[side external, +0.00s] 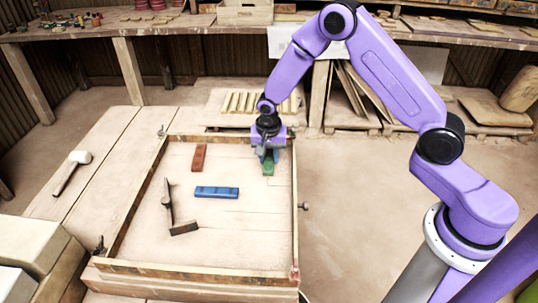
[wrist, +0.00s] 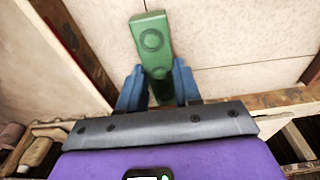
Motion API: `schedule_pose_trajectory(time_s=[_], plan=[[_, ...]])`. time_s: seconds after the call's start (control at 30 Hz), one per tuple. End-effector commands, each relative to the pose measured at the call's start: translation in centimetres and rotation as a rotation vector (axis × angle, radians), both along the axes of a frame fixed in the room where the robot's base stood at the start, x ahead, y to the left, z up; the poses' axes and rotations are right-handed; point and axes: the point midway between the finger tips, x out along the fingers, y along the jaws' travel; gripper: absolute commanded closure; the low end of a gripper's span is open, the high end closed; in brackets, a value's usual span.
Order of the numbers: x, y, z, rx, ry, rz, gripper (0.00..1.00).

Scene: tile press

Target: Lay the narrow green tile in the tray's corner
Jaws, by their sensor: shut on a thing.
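The narrow green tile (side external: 268,168) is in my gripper (side external: 267,155), inside the tray near its far right corner. In the wrist view the green tile (wrist: 152,48) extends out from between the two blue fingers of my gripper (wrist: 158,84), which are shut on it. Whether the tile touches the tray floor cannot be told. The tray (side external: 134,205) is a shallow wooden frame with a pale floor. In the wrist view one tray rail (wrist: 76,45) runs along the left, and another passes behind my gripper; where they meet is partly hidden.
A red tile (side external: 199,157), a blue tile (side external: 216,192) and a dark L-shaped tool (side external: 170,210) lie in the tray. A mallet (side external: 72,171) lies on the table to the left. The tray's right front floor is clear.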

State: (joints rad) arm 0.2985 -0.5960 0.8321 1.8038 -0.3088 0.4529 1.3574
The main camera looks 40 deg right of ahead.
Motion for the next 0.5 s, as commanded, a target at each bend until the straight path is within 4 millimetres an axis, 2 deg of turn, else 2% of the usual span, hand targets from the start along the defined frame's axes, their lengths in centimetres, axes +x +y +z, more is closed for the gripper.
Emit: schedule_pose_trajectory(time_s=[0.17,0.2,0.27,0.5], plan=[[-0.02,-0.01,-0.32,-0.001,0.001,0.001,1.0],[-0.02,0.0,-0.31,-0.001,0.001,0.001,0.57],[-0.02,-0.01,-0.29,0.0,0.0,0.0,0.41],[-0.02,-0.01,-0.26,-0.001,0.001,0.0,0.41]])
